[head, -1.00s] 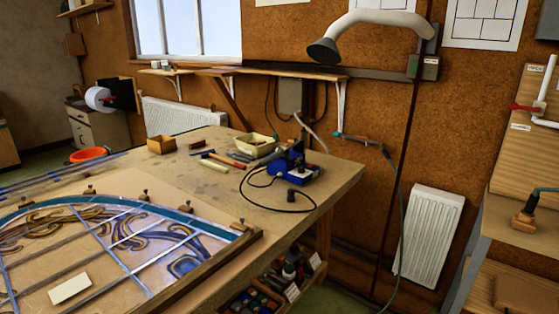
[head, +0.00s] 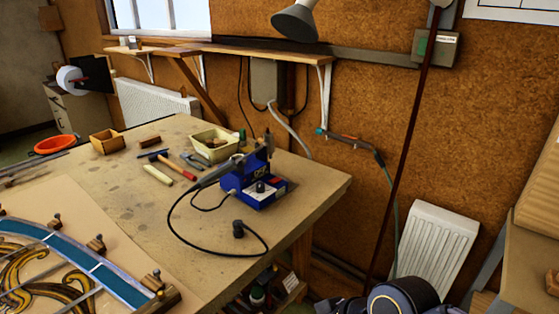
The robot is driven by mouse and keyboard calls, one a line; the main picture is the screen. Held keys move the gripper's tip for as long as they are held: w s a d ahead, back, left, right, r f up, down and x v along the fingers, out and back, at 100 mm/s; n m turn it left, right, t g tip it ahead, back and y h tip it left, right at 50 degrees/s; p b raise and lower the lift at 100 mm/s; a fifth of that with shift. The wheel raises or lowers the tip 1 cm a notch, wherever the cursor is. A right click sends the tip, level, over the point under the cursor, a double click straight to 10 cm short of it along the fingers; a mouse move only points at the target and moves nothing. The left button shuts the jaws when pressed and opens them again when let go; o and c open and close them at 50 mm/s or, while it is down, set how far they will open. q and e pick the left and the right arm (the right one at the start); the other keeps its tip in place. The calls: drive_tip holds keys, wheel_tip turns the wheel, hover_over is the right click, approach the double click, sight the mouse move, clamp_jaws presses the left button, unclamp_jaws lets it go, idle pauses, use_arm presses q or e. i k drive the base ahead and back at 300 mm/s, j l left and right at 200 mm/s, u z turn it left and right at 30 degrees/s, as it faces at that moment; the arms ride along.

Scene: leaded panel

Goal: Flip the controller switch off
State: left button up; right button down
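The controller (head: 256,190) is a blue box with a dark knob and a pale front panel, on the workbench near its right end. A small dark red patch (head: 281,186) on its right front may be the switch; its position is too small to tell. A soldering iron (head: 216,173) with a black cable rests at the controller's left side. Part of my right arm (head: 405,296) shows at the bottom edge, below and right of the bench, apart from the controller. Its gripper cannot be made out. My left gripper is out of view.
The leaded panel (head: 75,258) lies at front left. A shelf with brackets runs above. A white radiator (head: 436,240) stands right.

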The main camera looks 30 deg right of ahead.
sight(277, 180)
drive_tip(key=i+l, duration=0.15)
drive_tip(key=l, duration=0.2)
drive_tip(key=i+l, duration=0.15)
drive_tip(key=l, duration=0.2)
drive_tip(key=i+l, duration=0.1)
drive_tip(key=l, duration=0.2)
drive_tip(key=i+l, duration=0.15)
drive_tip(key=l, duration=0.2)
